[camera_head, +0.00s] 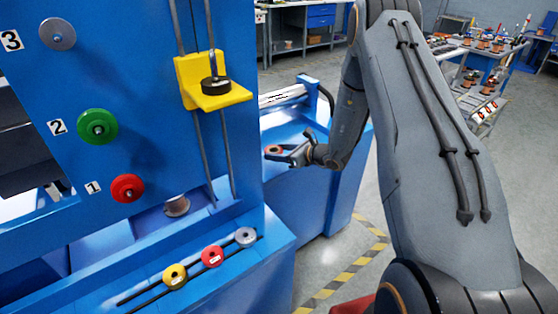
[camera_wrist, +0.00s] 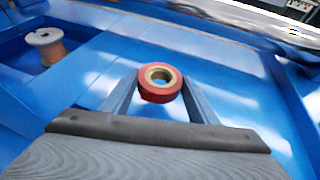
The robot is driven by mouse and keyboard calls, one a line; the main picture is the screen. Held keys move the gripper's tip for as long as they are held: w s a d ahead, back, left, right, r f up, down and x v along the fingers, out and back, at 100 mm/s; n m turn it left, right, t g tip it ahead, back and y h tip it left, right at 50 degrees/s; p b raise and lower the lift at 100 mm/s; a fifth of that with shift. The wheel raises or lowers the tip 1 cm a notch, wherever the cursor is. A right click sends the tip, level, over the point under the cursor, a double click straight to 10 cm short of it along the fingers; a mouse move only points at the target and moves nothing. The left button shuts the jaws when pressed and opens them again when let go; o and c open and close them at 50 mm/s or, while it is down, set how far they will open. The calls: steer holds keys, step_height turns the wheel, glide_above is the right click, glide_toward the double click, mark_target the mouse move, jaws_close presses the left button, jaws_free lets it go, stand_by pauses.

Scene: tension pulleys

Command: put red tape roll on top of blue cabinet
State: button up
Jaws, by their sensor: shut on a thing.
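The red tape roll (camera_wrist: 160,83) is a red ring with a tan core. In the wrist view it sits between the two fingers of my gripper (camera_wrist: 150,98), which are shut on it. In the head view my gripper (camera_head: 283,155) reaches over the blue cabinet (camera_head: 345,187), with the small tape roll (camera_head: 273,149) at its fingertips. The blue surface lies beneath the roll in the wrist view. I cannot tell whether the roll touches it.
A spool (camera_wrist: 46,46) stands in a blue recess at the wrist view's left. A blue panel with a green pulley (camera_head: 97,127), a red pulley (camera_head: 127,188) and a yellow bracket (camera_head: 214,88) rises at left. A metal cylinder (camera_head: 284,95) lies behind my gripper.

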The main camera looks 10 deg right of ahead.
mark_target(278, 167)
steer(key=shift+f+p, duration=0.35)
steer(key=shift+f, duration=1.95)
steer(key=shift+f, duration=0.1)
steer(key=o, duration=1.7)
steer(key=shift+c, duration=0.2)
steer(key=shift+r, duration=0.2)
steer(key=b+v, duration=0.2)
steer(key=v, duration=1)
